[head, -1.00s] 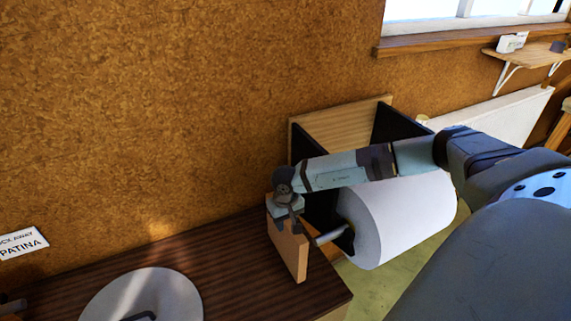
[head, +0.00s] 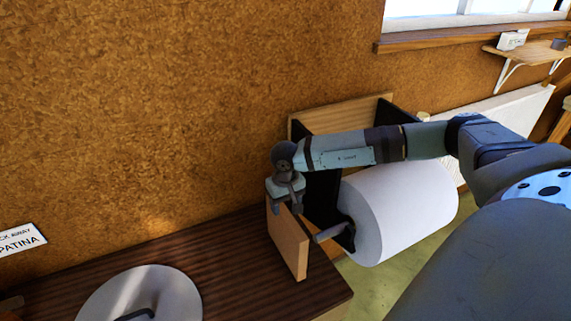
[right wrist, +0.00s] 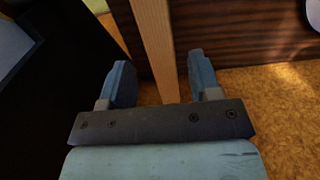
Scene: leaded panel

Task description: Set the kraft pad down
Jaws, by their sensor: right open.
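The kraft pad (head: 287,243), a tan flat block, stands on edge at the back right end of the dark ribbed worktop. It is beside the paper roll holder. My right gripper (head: 287,204) is directly above the pad's top edge, pointing down, with its jaws open. In the right wrist view the pad (right wrist: 154,45) shows as a narrow tan strip between the two fingertips (right wrist: 160,85), with a visible gap on each side. My left gripper is not in view.
A white paper roll (head: 405,210) sits in a black-sided holder (head: 322,195) right of the pad, its crank handle (head: 332,232) close by. A round grey lid (head: 140,295) lies on the worktop (head: 235,265) to the left. The cork wall (head: 180,110) rises behind.

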